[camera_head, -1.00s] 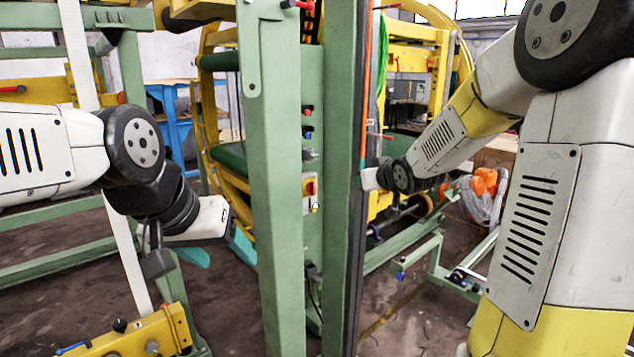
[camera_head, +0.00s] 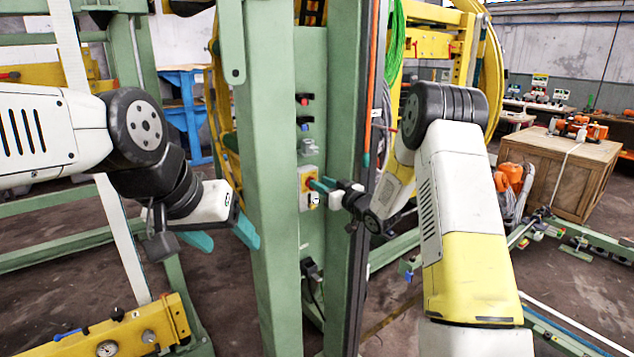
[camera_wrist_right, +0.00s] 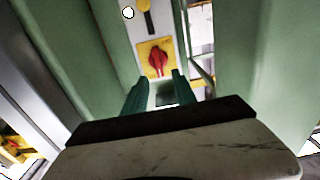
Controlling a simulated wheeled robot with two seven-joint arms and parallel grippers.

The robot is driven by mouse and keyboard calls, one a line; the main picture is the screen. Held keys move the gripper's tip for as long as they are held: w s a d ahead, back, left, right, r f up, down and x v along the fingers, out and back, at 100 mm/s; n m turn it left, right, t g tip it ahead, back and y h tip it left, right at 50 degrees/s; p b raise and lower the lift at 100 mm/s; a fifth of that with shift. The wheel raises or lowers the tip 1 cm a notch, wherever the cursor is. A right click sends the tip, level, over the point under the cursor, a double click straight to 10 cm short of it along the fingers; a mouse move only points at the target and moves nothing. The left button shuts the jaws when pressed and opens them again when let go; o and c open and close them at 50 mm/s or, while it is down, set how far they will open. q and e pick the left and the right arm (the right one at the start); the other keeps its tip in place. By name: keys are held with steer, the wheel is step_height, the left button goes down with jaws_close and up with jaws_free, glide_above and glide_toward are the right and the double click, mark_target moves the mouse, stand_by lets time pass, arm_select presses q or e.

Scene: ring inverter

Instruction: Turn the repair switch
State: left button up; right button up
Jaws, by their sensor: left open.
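A red rotary switch on a yellow plate (camera_head: 308,181) sits on a light switch box on the green machine post. It shows clearly in the right wrist view (camera_wrist_right: 156,58), its red handle roughly upright there. My right gripper (camera_head: 323,186) is close to the switch, with its teal fingers pointing at it. In the right wrist view the right gripper's fingers (camera_wrist_right: 160,84) are apart, with the switch just beyond their tips and nothing visible between them. My left gripper (camera_head: 222,240) is open and empty, left of the thick green post, away from the switch.
Green posts (camera_head: 266,120) stand on both sides of the switch panel. Red and blue buttons (camera_head: 304,112) sit above the switch box. A yellow beam with gauges (camera_head: 125,335) is at lower left. A wooden crate (camera_head: 560,175) stands at the right.

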steer(key=shift+x, duration=1.45)
jaws_close()
